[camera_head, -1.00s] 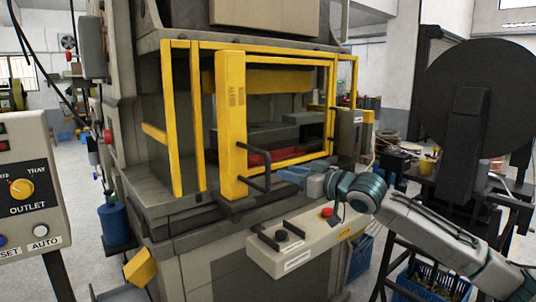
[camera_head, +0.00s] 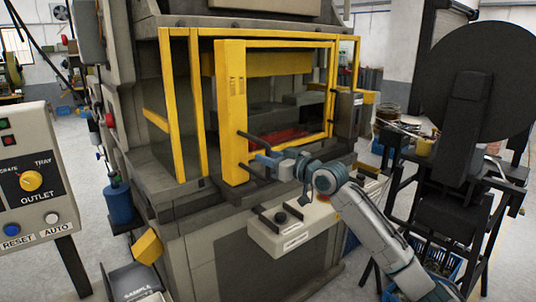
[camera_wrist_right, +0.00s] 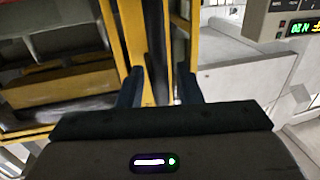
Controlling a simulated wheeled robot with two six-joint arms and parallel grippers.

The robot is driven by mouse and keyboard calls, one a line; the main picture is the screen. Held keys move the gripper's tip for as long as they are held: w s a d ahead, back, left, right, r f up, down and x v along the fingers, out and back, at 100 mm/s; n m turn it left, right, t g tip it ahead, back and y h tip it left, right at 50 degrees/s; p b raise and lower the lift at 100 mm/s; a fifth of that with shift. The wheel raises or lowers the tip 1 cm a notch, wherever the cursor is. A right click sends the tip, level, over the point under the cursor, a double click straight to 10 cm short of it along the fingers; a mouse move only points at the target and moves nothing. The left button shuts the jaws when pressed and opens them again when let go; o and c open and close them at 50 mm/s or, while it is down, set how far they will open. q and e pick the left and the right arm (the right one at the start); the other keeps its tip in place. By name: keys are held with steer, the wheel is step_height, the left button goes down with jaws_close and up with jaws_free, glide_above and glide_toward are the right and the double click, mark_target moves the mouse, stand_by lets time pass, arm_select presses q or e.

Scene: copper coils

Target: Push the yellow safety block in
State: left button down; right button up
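A small yellow block (camera_head: 148,246) sits tilted at the lower left side of the press in the head view; I cannot tell whether it is the safety block. The yellow guard door (camera_head: 232,115) stands across the press front, with a black bar handle (camera_head: 258,142) on its left post. My right gripper (camera_head: 264,159) is at this handle. In the right wrist view, its two dark blue fingers (camera_wrist_right: 161,90) stand apart, with the dark handle bar (camera_wrist_right: 156,62) between them and yellow frame behind. I see no clear grip on the bar. My left gripper is out of view.
A button box (camera_head: 292,228) juts from the press front below my right arm. A control panel (camera_head: 30,180) stands at the left. A black stand with a large disc (camera_head: 475,80) is at the right. Grey floor shows between them.

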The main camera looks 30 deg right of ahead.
steer(key=shift+w+a, duration=0.1)
steer(key=shift+w, duration=0.05)
jaws_close()
steer(key=shift+w, duration=0.1)
